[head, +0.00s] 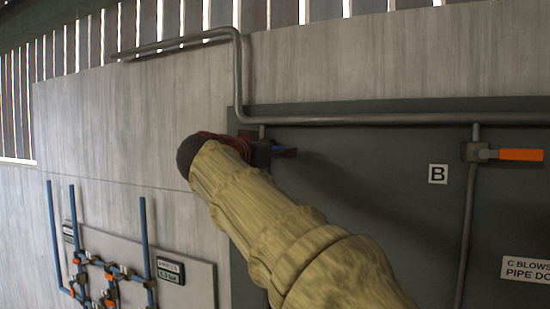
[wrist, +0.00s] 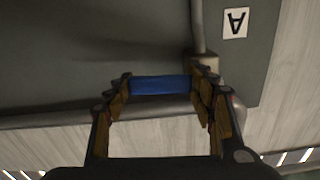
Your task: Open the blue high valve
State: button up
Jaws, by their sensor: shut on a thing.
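In the wrist view the blue handle (wrist: 160,85) lies crosswise between my two fingers. My gripper (wrist: 163,79) is shut on it, with a finger at each end of the visible blue part. In the head view my gripper (head: 228,141) is mostly hidden behind my tan-sleeved arm, which also covers most of the valve body and the pipe below it.
An orange-handled valve (head: 520,155) sits to the right on the same panel, beside a "B" label (head: 438,174). A grey pipe (head: 400,119) runs along the panel top. Blue pipework (head: 110,272) is at lower left. An "A" label (wrist: 235,22) shows inverted in the wrist view.

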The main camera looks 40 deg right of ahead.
jog(key=w+a+f+m+b, duration=0.2)
jog(key=w+f+m+b, duration=0.3)
jog(key=m+b, duration=1.2)
jog(key=shift+w+a+f+b, duration=0.2)
jog(key=shift+w+f+b, duration=0.3)
jog(key=shift+b, duration=1.35)
jog(key=shift+s, duration=0.1)
jog(key=o, duration=1.6)
jog(key=shift+o, duration=0.6)
jog(key=v, duration=1.2)
